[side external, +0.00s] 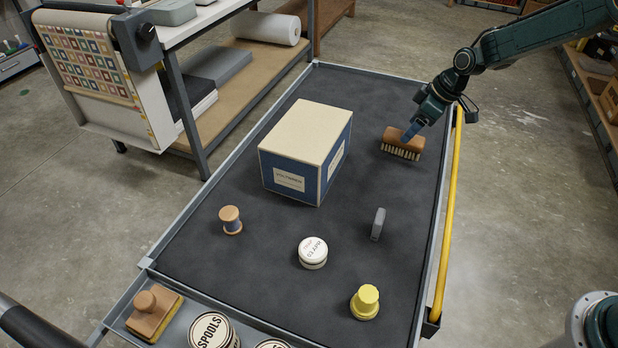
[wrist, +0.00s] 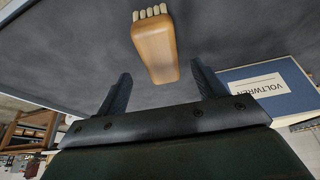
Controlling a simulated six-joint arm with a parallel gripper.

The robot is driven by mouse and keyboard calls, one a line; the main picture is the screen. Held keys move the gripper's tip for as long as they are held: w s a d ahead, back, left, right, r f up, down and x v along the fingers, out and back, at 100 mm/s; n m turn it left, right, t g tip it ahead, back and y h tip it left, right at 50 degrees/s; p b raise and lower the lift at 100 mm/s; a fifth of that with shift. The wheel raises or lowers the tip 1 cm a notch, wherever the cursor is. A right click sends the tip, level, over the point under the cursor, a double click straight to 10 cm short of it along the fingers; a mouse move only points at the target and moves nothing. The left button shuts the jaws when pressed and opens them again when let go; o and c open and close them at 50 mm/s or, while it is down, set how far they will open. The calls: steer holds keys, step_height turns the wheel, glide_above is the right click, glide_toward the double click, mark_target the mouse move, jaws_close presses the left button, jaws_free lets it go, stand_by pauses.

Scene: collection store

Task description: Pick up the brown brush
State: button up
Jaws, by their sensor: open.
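The brown brush (side external: 403,142) has a wooden back and pale bristles. It sits on the dark cart top (side external: 300,240) near its far right corner, bristles down. My gripper (side external: 409,133) is at the brush from above in the side view. In the wrist view, the brush (wrist: 154,48) lies ahead of my gripper (wrist: 160,85), in line with the gap between its two dark fingers. Contact with the brush cannot be told.
A blue and cream box (side external: 308,150) stands left of the brush. Nearer are a wooden spool (side external: 231,219), a white round tin (side external: 312,252), a grey block (side external: 378,224) and a yellow knobbed object (side external: 365,301). A yellow rail (side external: 447,220) runs along the right edge.

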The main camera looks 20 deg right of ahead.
steer(key=shift+x, duration=2.4)
steer(key=shift+s+f, duration=0.15)
steer(key=shift+f, duration=0.15)
steer(key=c, duration=1.1)
steer(key=shift+r, duration=0.15)
step_height(320, 180, up, 20)
steer(key=shift+r, duration=0.15)
